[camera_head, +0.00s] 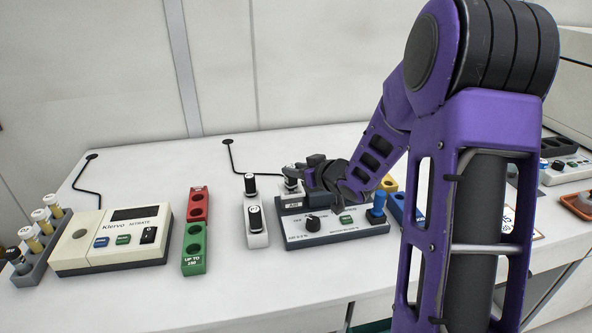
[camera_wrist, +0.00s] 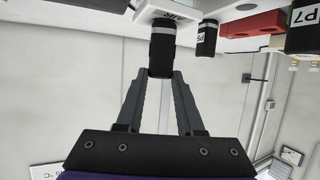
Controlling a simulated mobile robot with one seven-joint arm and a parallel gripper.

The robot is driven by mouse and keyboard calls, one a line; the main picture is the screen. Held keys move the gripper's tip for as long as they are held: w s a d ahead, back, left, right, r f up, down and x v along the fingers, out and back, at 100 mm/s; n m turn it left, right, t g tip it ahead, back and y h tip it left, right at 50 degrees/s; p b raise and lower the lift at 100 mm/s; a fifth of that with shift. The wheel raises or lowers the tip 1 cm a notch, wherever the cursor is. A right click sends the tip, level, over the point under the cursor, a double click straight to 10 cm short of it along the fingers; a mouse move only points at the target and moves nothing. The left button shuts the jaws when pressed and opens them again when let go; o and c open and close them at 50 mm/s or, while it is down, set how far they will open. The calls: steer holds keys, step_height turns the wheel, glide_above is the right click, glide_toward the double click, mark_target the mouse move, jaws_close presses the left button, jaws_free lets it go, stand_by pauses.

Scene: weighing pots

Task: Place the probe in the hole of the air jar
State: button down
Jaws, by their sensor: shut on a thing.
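My gripper (camera_wrist: 161,76) is shut on a black probe (camera_wrist: 163,47) with a grey band, which stands between the fingertips in the wrist view. That view is upside down, and the probe's banded end meets a pale part marked AIR (camera_wrist: 176,15). In the head view my gripper (camera_head: 299,174) is at the back left of the grey meter (camera_head: 335,236), over the AIR label (camera_head: 293,205). The gripper partly covers the probe there. The hole is hidden, so I cannot tell how deep the probe sits in it.
A white rack (camera_head: 258,240) with two black-bodied pieces stands just left of the meter. Red (camera_head: 198,203) and green (camera_head: 194,250) holders and a nitrate meter (camera_head: 113,240) are further left. A blue piece (camera_head: 377,206) stands at the meter's right. The table's back is mostly clear.

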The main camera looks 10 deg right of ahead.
steer(key=c, duration=0.5)
jaws_free()
steer(key=shift+f, duration=0.1)
steer(key=shift+c, duration=0.2)
steer(key=shift+r, duration=0.2)
steer(key=p+v, duration=0.2)
steer(key=v, duration=1)
steer(key=shift+p, duration=0.35)
